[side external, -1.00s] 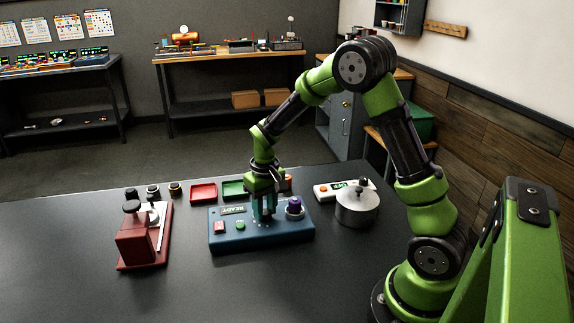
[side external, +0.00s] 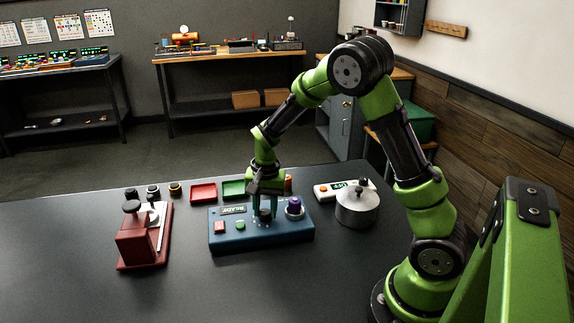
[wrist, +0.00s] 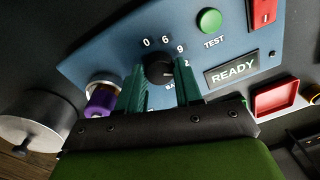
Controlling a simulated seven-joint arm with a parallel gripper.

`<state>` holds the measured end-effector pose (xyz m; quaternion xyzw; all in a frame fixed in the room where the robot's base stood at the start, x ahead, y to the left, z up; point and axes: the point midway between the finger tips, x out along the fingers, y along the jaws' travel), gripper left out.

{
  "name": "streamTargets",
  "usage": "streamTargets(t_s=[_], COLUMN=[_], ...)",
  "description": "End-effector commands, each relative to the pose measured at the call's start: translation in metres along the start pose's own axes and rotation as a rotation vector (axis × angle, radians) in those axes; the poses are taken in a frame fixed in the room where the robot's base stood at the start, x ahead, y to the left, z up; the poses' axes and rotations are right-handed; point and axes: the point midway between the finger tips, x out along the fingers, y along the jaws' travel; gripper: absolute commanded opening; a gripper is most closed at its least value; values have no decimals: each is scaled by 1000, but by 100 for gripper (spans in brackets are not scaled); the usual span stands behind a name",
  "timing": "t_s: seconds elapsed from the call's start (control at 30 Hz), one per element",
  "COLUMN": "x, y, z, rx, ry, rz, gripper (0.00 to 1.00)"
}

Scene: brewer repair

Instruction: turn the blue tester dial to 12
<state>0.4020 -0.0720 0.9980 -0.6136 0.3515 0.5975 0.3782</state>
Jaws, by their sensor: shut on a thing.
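The blue tester (side external: 262,243) lies on the dark bench, with its blue panel also in the wrist view (wrist: 120,50). Its black dial (wrist: 157,67) sits between the two teal fingers of my gripper (side external: 264,218), which are shut on it from both sides. In the wrist view, printed numbers 0, 6 and 9 arc around the dial, and a partly hidden number ending in 2 shows beside the right finger. The display (wrist: 232,69) reads READY. I cannot tell for certain which number the dial's mark points to. The dial's lower label is partly hidden.
On the tester are a green TEST button (wrist: 209,21), a red switch (wrist: 263,13) and a purple-topped part (side external: 295,205). A silver pot (side external: 357,208) stands to the right and a red machine (side external: 139,240) to the left. Red (side external: 204,193) and green (side external: 234,188) trays lie behind.

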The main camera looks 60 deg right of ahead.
Motion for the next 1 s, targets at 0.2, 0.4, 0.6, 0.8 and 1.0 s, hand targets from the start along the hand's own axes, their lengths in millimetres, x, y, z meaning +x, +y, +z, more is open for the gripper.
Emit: streamTargets(t_s=[0.2, 0.4, 0.6, 0.8, 1.0], x=[-1, -1, -1, 0, 0], y=[0, 0, 0, 0, 0], z=[0, 0, 0, 0, 0], rx=[40, 48, 47, 46, 44], ry=[2, 2, 2, 2, 2], rz=[-2, -2, -2, -1, 0], gripper=[4, 4, 4, 60, 60])
